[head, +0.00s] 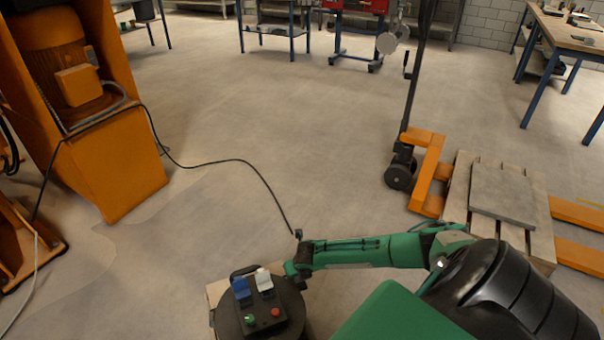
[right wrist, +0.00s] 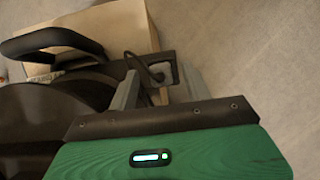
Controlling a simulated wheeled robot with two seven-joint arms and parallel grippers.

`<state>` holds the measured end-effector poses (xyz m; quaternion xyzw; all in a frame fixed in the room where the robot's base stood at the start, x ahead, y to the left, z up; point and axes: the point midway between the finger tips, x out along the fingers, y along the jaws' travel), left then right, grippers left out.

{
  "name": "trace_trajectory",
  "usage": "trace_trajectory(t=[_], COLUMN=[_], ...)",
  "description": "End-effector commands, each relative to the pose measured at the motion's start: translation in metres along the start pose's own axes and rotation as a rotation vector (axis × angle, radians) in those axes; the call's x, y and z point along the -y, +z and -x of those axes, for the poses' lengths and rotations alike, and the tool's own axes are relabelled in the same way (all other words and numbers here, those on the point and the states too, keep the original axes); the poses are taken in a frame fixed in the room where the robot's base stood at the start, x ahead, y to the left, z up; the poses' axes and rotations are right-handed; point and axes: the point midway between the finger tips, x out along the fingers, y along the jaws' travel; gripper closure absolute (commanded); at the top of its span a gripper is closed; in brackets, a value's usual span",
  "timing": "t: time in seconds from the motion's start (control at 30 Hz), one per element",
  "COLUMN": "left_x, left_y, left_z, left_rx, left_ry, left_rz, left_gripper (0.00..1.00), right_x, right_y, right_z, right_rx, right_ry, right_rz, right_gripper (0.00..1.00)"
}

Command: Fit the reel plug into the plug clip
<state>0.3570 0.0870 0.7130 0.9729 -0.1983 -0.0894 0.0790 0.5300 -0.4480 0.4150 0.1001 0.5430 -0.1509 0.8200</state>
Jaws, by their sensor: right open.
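The black round reel (head: 240,318) stands at the bottom of the head view, with a blue and a white socket cover and green and red buttons on top. In the right wrist view its drum (right wrist: 35,115) and black handle (right wrist: 50,38) show at the left. My right gripper (head: 297,268) is at the reel's upper right edge. In the wrist view the open fingers (right wrist: 160,88) stand either side of a small dark piece with a grey face (right wrist: 163,73) and a black cord. I cannot tell plug from clip there, nor whether the plug is seated. My left gripper is out of view.
A black cable (head: 240,162) runs over the floor from the orange machine (head: 125,165) to near my right gripper. A wooden pallet (head: 459,195) and orange pallet truck (head: 427,170) stand at the right. The middle floor is otherwise clear.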

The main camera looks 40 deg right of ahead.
Motion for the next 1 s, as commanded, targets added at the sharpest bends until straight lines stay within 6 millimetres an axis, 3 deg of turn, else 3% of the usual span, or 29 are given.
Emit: trace_trajectory(t=[0.3, 0.5, 0.7, 1.0], left_x=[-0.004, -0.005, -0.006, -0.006], left_y=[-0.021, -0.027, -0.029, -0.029], left_z=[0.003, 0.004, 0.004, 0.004], left_rx=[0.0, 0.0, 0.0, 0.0], left_ry=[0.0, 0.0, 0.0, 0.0], left_rz=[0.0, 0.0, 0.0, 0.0], left_gripper=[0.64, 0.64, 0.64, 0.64], right_x=[0.001, 0.001, 0.001, 0.001], right_y=[0.001, 0.001, 0.0, 0.0], right_z=[0.071, 0.104, 0.118, 0.119], right_rx=[0.001, 0.001, 0.0, 0.0], right_ry=[0.0, -0.001, -0.001, -0.001], right_rz=[0.002, 0.002, 0.001, 0.0], right_gripper=[0.51, 0.51, 0.51, 0.51])
